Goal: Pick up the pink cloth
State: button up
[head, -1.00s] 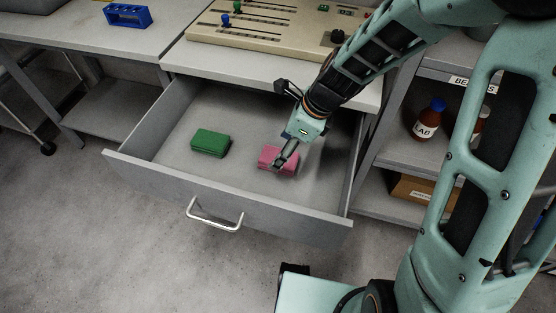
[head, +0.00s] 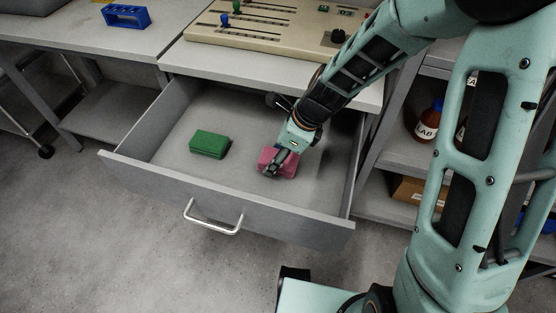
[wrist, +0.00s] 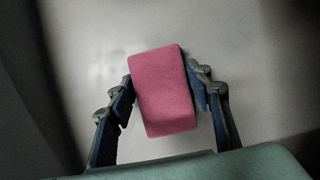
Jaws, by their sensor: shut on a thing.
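The pink cloth (head: 287,162) is a folded block in the right part of the open drawer (head: 176,177). In the wrist view the pink cloth (wrist: 163,88) sits between the two fingers of my gripper (wrist: 163,97), slightly tilted. My gripper (head: 279,160) reaches down into the drawer and is shut on the cloth, covering part of it in the head view. I cannot tell whether the cloth still touches the drawer floor.
A green folded cloth (head: 209,144) lies to the left in the same drawer. The drawer walls stand around both, with a metal handle (head: 213,218) at the front. A beige control panel (head: 270,35) lies on the counter above. Shelves with a brown bottle (head: 430,122) stand at the right.

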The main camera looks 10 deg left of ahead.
jog(key=shift+r+p, duration=1.75)
jog(key=shift+r, duration=3.25)
jog(key=shift+c, duration=0.2)
